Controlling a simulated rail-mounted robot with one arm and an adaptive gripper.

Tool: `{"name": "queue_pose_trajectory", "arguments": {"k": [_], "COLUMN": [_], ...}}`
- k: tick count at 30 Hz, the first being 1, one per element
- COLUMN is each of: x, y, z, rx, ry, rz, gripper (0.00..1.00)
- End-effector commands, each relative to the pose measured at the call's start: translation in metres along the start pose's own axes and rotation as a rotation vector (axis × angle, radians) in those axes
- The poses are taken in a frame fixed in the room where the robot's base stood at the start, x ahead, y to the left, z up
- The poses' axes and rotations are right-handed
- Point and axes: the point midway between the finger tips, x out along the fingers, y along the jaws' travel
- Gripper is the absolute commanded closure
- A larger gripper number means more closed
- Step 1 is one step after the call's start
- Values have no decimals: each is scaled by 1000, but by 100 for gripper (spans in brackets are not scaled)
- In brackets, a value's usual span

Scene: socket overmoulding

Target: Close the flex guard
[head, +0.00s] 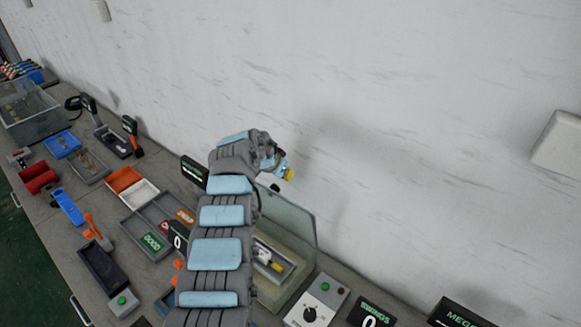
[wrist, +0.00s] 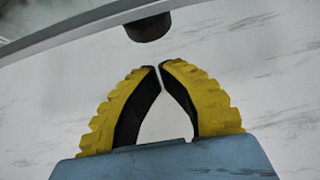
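The flex guard (head: 292,222) is a clear panel standing raised over a station, close to the wall. A dark round knob (head: 275,188) sits at its upper edge. In the wrist view the knob (wrist: 148,27) is just beyond my fingertips, and the guard's clear edge (wrist: 70,42) curves across the top. My gripper (head: 289,173) is by the guard's top edge, apart from the knob as far as I can tell. In the wrist view its yellow fingers (wrist: 159,68) nearly meet at the tips, with nothing between them.
A grey fixture (head: 286,270) with a yellow and white part lies behind the guard. A control box (head: 318,302) with a dial and a counter display (head: 371,314) stand at the right. Trays and tools fill the bench at the left. The wall is close behind.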

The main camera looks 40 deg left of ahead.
Motion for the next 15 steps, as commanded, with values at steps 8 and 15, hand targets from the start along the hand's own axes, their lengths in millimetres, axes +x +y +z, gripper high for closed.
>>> {"name": "queue_pose_trajectory", "arguments": {"k": [8,15], "x": [-9,-13], "y": [-7,-11], "z": [12,22], "rx": [-10,-12], "ry": [3,3], "rz": [-4,-8], "gripper": [100,100]}}
